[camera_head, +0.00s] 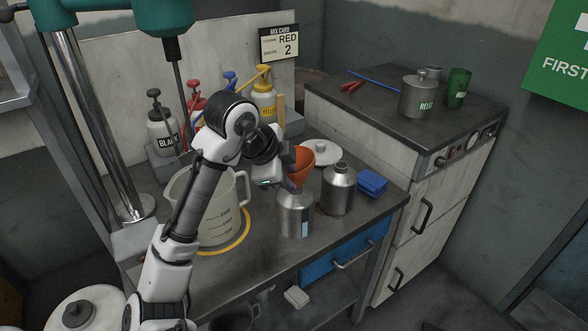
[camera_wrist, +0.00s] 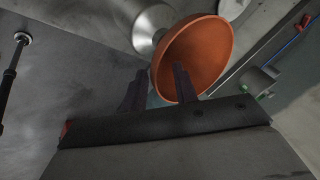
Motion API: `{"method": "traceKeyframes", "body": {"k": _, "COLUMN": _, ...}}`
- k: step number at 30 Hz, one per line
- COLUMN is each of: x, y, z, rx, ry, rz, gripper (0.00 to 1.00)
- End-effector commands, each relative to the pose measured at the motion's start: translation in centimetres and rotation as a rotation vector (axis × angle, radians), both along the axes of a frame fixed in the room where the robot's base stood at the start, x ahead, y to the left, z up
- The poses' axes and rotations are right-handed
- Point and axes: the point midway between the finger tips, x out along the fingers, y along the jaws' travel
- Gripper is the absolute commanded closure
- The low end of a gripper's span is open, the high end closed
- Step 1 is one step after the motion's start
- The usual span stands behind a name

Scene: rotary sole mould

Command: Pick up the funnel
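The orange funnel (camera_head: 302,160) sits over a metal bottle with a pale blue label (camera_head: 295,218), its wide mouth up; its lower end is partly hidden by my gripper. In the wrist view the funnel (camera_wrist: 205,52) shows its wide mouth and inner wall. My gripper (camera_head: 289,178) is at the funnel's left side. In the wrist view my gripper (camera_wrist: 160,82) has its two fingers apart; one overlaps the funnel's lower edge and the other lies left of it. I cannot tell whether either finger touches it.
A second metal bottle (camera_head: 339,190) stands close to the right, with a blue cloth (camera_head: 372,182) beyond. A measuring jug (camera_head: 217,220) stands left, under my arm. Pump bottles, including a yellow one (camera_head: 263,100), line the back. A white round lid (camera_head: 321,153) lies behind the funnel.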

Motion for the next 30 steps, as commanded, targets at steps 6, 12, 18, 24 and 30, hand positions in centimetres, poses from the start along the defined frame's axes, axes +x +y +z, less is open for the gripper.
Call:
{"method": "traceKeyframes", "body": {"k": 6, "x": 0.56, "y": -0.55, "z": -1.27, "rx": 0.000, "ry": 0.000, "rz": -0.001, "gripper": 0.71}}
{"method": "traceKeyframes", "body": {"k": 12, "x": 0.57, "y": -0.54, "z": -1.28, "rx": 0.000, "ry": 0.000, "rz": -0.001, "gripper": 0.76}}
{"method": "traceKeyframes", "body": {"k": 18, "x": 0.56, "y": -0.54, "z": -1.26, "rx": 0.000, "ry": -0.001, "rz": 0.000, "gripper": 1.00}}
{"method": "traceKeyframes", "body": {"k": 24, "x": 0.57, "y": -0.53, "z": -1.25, "rx": 0.000, "ry": -0.001, "rz": 0.000, "gripper": 1.00}}
{"method": "traceKeyframes", "body": {"k": 30, "x": 0.57, "y": -0.53, "z": -1.18, "rx": 0.000, "ry": -0.001, "rz": 0.000, "gripper": 1.00}}
